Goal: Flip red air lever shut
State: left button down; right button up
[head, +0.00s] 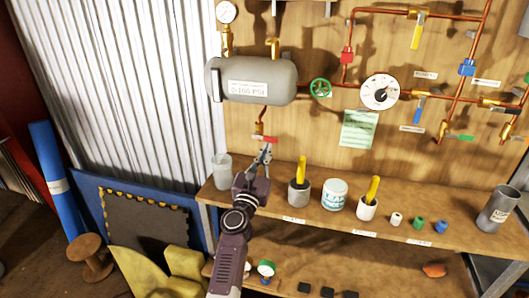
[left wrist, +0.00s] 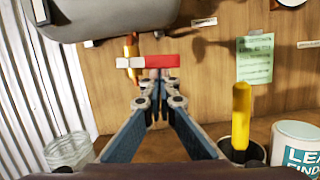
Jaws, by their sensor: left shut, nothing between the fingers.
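The red air lever (head: 271,139) sits on a brass valve (head: 259,128) on the copper pipe below the grey air tank (head: 252,80). In the left wrist view the red lever (left wrist: 158,62) lies crosswise, roughly level, with a white section at its left end. My left gripper (head: 267,151) is shut and empty, its fingertips just below the lever. In the left wrist view the fingertips (left wrist: 158,84) overlap the lever's lower edge; I cannot tell whether they touch it. The fingers hide part of the valve. My right gripper is not in view.
A wooden shelf (head: 330,232) holds a glass jar (head: 222,172), cups with yellow-handled tools and a leak finder tub (head: 334,195) close to my left arm. A green handwheel (head: 320,87) and gauge (head: 380,92) are on the board to the right.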

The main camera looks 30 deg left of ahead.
pick_arm(q)
jog(key=shift+d+r, duration=0.1)
jog(key=shift+r, duration=0.1)
dwell(0.3)
dwell(0.3)
jog(key=v, duration=0.7)
jog(key=shift+s, duration=0.25)
jog(key=shift+f, duration=0.1)
